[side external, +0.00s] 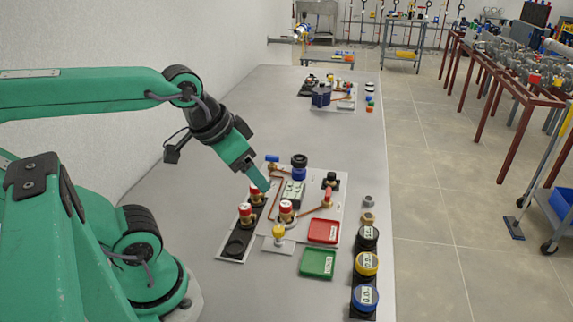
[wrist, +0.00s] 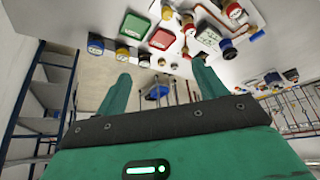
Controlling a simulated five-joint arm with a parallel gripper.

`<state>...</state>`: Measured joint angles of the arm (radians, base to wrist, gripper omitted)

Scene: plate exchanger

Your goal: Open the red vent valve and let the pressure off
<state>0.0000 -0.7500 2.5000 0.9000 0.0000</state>
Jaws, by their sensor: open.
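The plate exchanger board (side external: 300,245) lies on the grey bench and carries copper pipes and fittings. A small upright red handle (side external: 328,197) stands at its right side by a black knob; I cannot tell for sure that it is the vent valve. Red-and-white caps on brass fittings stand nearer the middle (side external: 286,208) and on a black strip at left (side external: 245,211). My gripper (side external: 263,185) is above the board's left part, close to a red-capped fitting (side external: 255,194) that it partly hides. In the wrist view my gripper (wrist: 161,69) is open, with nothing between its fingers.
Black, yellow and blue-topped round pieces (side external: 366,264) line the bench's right edge.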

